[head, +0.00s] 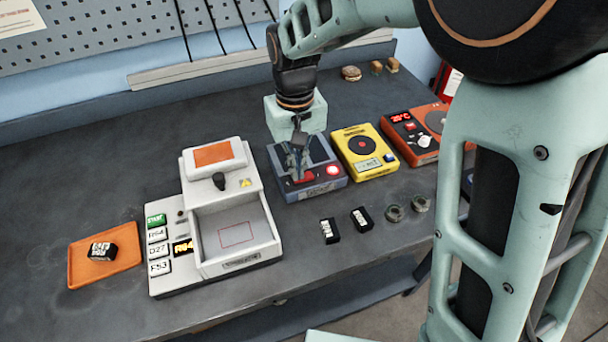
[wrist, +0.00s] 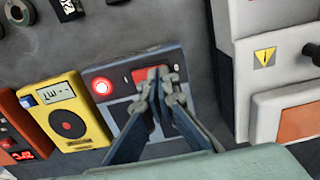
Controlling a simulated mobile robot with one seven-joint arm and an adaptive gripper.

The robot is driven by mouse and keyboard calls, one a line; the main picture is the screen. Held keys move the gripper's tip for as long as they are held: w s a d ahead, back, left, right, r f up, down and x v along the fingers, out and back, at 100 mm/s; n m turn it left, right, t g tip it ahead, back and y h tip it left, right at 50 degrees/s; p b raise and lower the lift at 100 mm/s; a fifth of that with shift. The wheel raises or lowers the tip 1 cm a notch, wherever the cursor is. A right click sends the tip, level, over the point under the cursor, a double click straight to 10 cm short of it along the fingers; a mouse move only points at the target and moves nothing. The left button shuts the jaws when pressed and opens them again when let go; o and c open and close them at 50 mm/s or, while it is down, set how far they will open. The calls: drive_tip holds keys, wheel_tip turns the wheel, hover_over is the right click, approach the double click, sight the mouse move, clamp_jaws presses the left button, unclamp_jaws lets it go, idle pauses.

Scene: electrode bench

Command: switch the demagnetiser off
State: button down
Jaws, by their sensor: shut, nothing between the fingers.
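The blue-grey box, which I take to be the demagnetiser (head: 325,184), stands mid-bench; its front label is too small to read. It also shows in the wrist view (wrist: 97,74). Its round red lamp (head: 333,170) glows, also in the wrist view (wrist: 102,87). Its red switch (wrist: 141,77) is partly hidden by my fingers, so its position is unclear. My gripper (head: 297,174) is shut and empty, pointing down over the box. In the wrist view its fingertips (wrist: 160,78) overlap the switch's edge; I cannot tell whether they touch it.
A yellow device (head: 364,152) stands close on the right, then an orange-red one (head: 413,134). A white machine (head: 265,252) with an open bay stands on the left. Small black blocks (head: 329,231) and dark round pieces (head: 395,213) lie in front. An orange tray (head: 84,272) lies far left.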

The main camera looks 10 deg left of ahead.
drive_tip(key=shift+f, duration=0.3)
drive_tip(key=shift+r, duration=0.15)
drive_tip(key=shift+r+p, duration=2.6)
drive_tip(key=shift+r, duration=0.8)
